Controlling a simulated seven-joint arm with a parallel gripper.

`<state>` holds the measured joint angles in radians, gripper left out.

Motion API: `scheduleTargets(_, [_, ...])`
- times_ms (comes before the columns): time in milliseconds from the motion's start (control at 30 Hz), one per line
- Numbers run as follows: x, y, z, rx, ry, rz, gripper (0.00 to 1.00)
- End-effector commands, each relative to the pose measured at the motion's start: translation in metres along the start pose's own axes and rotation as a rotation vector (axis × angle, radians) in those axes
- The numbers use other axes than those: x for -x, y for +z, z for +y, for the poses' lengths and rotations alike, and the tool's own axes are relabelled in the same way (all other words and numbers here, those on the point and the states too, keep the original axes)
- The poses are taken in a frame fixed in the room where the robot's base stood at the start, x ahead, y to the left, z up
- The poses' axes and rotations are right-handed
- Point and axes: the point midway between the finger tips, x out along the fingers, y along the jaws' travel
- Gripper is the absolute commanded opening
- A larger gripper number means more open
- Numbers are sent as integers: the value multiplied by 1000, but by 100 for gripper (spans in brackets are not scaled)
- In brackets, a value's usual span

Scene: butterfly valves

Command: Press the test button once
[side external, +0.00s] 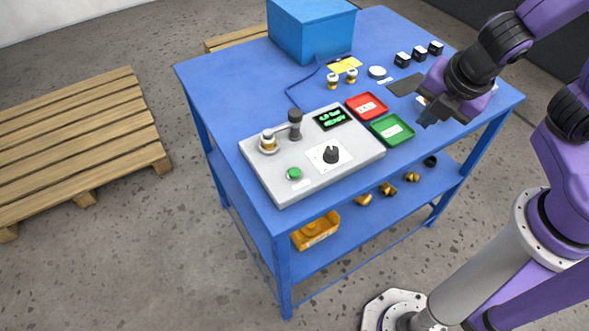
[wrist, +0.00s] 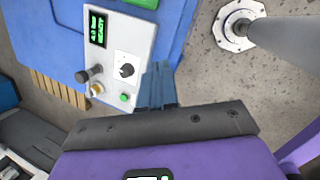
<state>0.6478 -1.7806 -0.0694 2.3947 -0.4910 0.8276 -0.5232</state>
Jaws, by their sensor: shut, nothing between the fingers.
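The test button is a round green button (side external: 294,173) at the front left of a grey test box (side external: 268,182) on the blue table. It also shows in the wrist view (wrist: 124,98), left of my fingertips. My gripper (side external: 426,120) is shut and empty, above the table's right part beyond the green tray, well away from the button. In the wrist view the fingers (wrist: 158,86) are together.
A red tray (side external: 367,106) and a green tray (side external: 392,129) lie right of the box. Two brass valves (side external: 342,79), a yellow note (side external: 345,65) and a blue bin (side external: 312,30) are behind. Several black blocks (side external: 419,53) stand at the back right. The table's left side is clear.

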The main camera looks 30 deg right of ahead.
Motion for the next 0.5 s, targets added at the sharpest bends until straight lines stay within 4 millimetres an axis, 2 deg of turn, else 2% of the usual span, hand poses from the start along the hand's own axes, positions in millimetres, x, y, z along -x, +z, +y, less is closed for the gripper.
scheduleTargets(100, [-11,-13,36,318,82,-63,0])
scheduleTargets(267, [-22,-36,81,757,177,-160,0])
scheduleTargets(500, [-39,-86,137,1413,280,-324,0])
